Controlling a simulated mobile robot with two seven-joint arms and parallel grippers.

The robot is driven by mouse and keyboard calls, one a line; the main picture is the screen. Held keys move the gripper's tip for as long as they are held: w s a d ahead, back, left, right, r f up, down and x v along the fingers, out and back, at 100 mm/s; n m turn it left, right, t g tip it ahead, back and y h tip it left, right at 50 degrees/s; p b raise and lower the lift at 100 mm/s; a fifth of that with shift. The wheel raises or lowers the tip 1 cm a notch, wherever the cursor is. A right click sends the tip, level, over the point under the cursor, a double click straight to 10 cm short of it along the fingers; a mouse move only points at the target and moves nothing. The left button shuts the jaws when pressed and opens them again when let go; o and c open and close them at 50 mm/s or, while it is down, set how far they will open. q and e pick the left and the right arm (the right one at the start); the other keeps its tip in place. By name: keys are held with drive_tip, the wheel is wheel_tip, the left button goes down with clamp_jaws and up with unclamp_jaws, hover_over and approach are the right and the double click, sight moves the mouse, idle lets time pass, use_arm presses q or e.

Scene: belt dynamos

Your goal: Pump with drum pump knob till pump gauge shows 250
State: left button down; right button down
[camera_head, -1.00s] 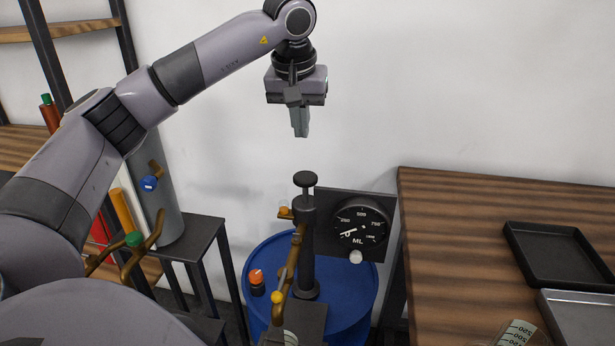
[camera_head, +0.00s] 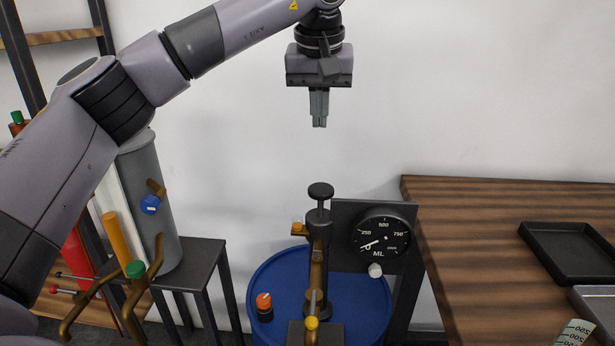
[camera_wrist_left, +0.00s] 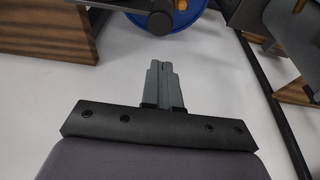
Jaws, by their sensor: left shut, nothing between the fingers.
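The black drum pump knob (camera_head: 320,190) tops the dark pump column on the blue drum (camera_head: 268,283). The pump gauge (camera_head: 381,236), marked in ML, is right of the column, and its pale needle points to the lower left, below the 250 mark. My left gripper (camera_head: 319,124) is shut and empty, pointing down above the knob with a clear gap between them. In the left wrist view its closed fingers (camera_wrist_left: 161,65) show, with a round dark part, probably the knob (camera_wrist_left: 160,23), beyond them at the top. My right gripper is not in view.
A wooden table (camera_head: 455,235) with a black tray (camera_head: 568,252) stands at the right. A grey cylinder (camera_head: 163,215) with a blue-handled valve stands on a dark stand (camera_head: 203,254) at the left. A small orange-topped part (camera_head: 264,304) sits on the drum. The wall behind is bare.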

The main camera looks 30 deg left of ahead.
use_arm(q)
drive_tip(key=shift+d, duration=0.1)
idle(0.3)
approach(319, 191)
drive_tip(key=w+f, duration=0.1)
drive_tip(key=w+a+f, duration=0.1)
drive_tip(key=f, duration=0.1)
drive_tip(key=w+f, duration=0.1)
drive_tip(key=f, duration=0.1)
drive_tip(key=shift+a, duration=0.15)
drive_tip(key=shift+f, duration=0.65)
wheel_tip(319, 191, down, 4)
drive_tip(key=shift+b, duration=0.75)
drive_tip(key=shift+s+f, duration=0.1)
drive_tip(key=shift+f, duration=0.05)
